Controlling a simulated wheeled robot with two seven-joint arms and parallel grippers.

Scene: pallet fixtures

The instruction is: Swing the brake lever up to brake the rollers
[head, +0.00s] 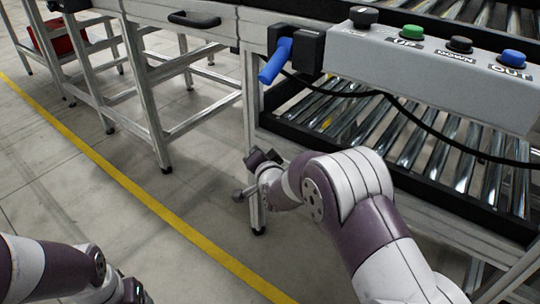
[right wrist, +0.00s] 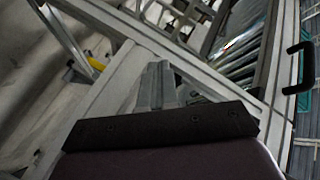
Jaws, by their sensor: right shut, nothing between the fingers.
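The brake lever is a blue handle (head: 275,61) on a black block (head: 305,48) at the left corner of the roller frame in the head view. It slants down and to the left from its pivot. My right gripper (head: 247,180) is below the lever, low beside a frame leg, apart from the lever. Its two grey fingers (right wrist: 158,85) are together and empty in the right wrist view. I cannot make out the lever in that view.
A grey control box (head: 435,75) with several buttons stands above the rollers (head: 400,135). A black cable (head: 440,132) hangs in front of them. A metal frame with a black handle (head: 194,19) adjoins at left.

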